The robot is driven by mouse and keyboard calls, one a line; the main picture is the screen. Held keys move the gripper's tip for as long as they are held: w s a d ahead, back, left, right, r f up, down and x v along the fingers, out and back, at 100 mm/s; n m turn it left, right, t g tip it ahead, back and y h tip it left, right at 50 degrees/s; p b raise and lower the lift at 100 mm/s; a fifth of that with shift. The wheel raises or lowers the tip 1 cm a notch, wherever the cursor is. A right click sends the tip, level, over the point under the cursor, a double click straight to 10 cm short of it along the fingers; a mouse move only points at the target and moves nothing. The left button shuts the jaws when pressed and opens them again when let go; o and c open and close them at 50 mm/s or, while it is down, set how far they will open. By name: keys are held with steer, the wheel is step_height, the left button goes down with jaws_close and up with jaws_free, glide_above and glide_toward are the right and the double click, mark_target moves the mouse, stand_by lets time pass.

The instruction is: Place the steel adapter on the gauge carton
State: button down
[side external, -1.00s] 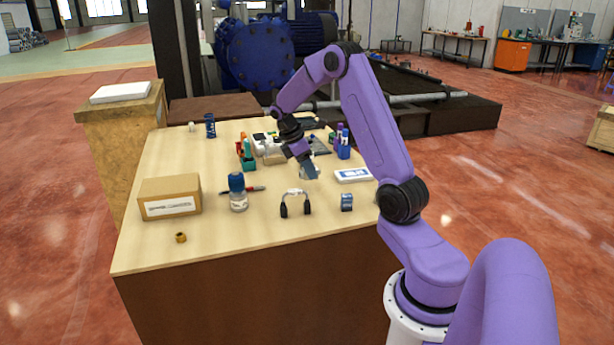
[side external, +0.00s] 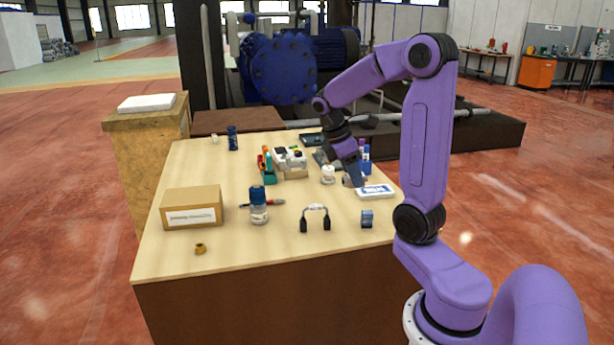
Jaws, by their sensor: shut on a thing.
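The gauge carton appears to be the closed brown cardboard box (side external: 191,208) with a white label, at the left of the table; its print is too small to read. My gripper (side external: 353,182) is at the right side of the table, pointing down, just behind and left of a flat blue-and-white box. It is shut on a small greyish piece, which looks like the steel adapter; the fingers mostly hide it. The top of the carton is bare, and my gripper is well to the right of it.
A white jar (side external: 328,174) stands left of the gripper, the blue-and-white box (side external: 376,191) right. A brass fitting (side external: 200,248) sits before the carton.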

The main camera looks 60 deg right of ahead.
steer(key=w+a+r+n+t, duration=0.3)
steer(key=w+a+r+n, duration=0.1)
steer(key=w+a+n, duration=0.6)
steer(key=w+a+r+n+t, duration=0.35)
steer(key=w+a+n, duration=0.5)
steer(key=w, duration=0.35)
glide_above(202, 198)
steer(key=s+a, duration=0.1)
step_height(202, 198, down, 9)
steer(key=shift+s+f, duration=0.1)
steer(key=shift+s, duration=0.05)
steer(key=shift+f, duration=0.2)
steer(key=shift+w+f, duration=0.2)
steer(key=shift+f, duration=1.3)
steer(key=shift+f, duration=0.1)
steer(key=c, duration=0.7)
jaws_free()
